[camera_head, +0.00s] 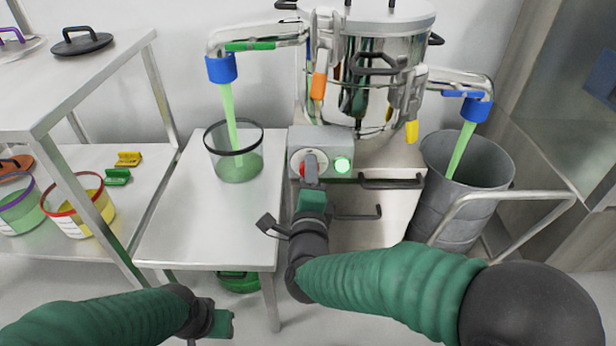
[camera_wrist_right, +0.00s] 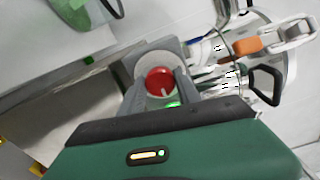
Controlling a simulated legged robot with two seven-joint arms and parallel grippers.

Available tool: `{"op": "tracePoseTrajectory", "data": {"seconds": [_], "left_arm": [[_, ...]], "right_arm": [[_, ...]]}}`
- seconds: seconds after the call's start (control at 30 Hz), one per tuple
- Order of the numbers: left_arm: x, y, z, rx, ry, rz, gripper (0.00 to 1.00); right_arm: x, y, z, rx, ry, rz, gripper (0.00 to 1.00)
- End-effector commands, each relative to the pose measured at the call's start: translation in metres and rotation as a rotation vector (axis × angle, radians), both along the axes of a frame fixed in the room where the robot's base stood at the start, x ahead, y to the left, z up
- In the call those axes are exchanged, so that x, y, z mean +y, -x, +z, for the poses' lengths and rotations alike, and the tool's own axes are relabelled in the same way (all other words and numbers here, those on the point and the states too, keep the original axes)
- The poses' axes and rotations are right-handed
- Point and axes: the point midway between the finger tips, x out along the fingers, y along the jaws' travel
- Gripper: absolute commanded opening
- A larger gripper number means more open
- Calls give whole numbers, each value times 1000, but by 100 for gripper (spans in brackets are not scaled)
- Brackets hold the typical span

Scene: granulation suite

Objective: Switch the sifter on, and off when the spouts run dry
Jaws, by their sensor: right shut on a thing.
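The sifter (camera_head: 392,48) is a steel vessel with a spout on each side. Green material streams from the left spout (camera_head: 221,68) into a clear container (camera_head: 238,168) and from the right spout (camera_head: 475,110) into a grey metal bin (camera_head: 468,205). The grey switch box (camera_head: 333,137) has a lit green lamp (camera_head: 342,165) and a red rotary knob (camera_wrist_right: 159,80) on a white plate. My right gripper (camera_head: 312,168) is shut on the knob, its fingers on both sides. My left gripper (camera_head: 222,320) is low at the left, its fingers unclear.
The clear container stands on a steel table (camera_head: 205,235). A metal rail (camera_head: 500,195) passes in front of the bin. A green bucket (camera_head: 238,282) sits under the table.

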Motion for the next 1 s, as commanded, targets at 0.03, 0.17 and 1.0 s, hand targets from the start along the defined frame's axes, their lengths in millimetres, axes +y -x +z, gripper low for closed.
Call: {"op": "tracePoseTrajectory", "data": {"seconds": [0.03, 0.17, 1.0], "left_arm": [[0, 0, -1, 0, 0, 0, 40], [0, 0, -2, 0, 0, 0, 40], [0, 0, -2, 0, 0, 0, 40]], "right_arm": [[-3, 0, -6, 11, -6, -5, 0], [-3, 0, -6, 12, -17, -5, 0], [-1, 0, -2, 4, -18, -2, 61]]}}
